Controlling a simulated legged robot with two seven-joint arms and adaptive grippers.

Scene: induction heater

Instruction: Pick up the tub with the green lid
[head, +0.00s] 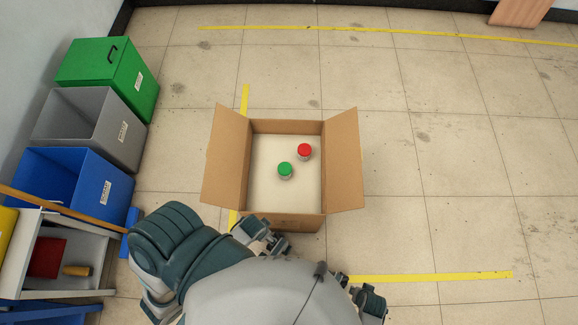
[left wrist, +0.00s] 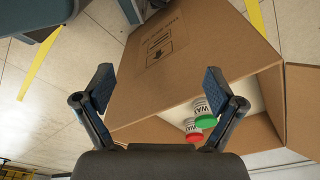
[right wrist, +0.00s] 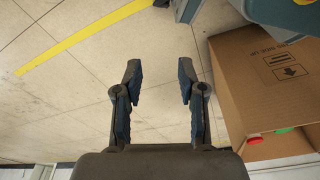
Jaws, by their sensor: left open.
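The tub with the green lid (head: 285,170) stands upright inside an open cardboard box (head: 336,165). A tub with a red lid (head: 304,150) stands behind it to the right. In the left wrist view the green-lidded tub (left wrist: 205,114) shows between the gripper and the box's inner wall, with the red-lidded tub (left wrist: 192,130) beside it. My left gripper (left wrist: 161,88) is open and empty, outside the box near its front wall. My right gripper (right wrist: 158,80) is open and empty over the floor, beside the box; the green lid (right wrist: 284,130) just shows in its view.
The box's side flaps (head: 227,157) are folded outward. Green (head: 108,75), grey (head: 90,125) and blue (head: 75,185) bins stand along the left. A shelf unit (head: 90,270) is at the lower left. Floor to the right is clear, with yellow tape lines (head: 430,277).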

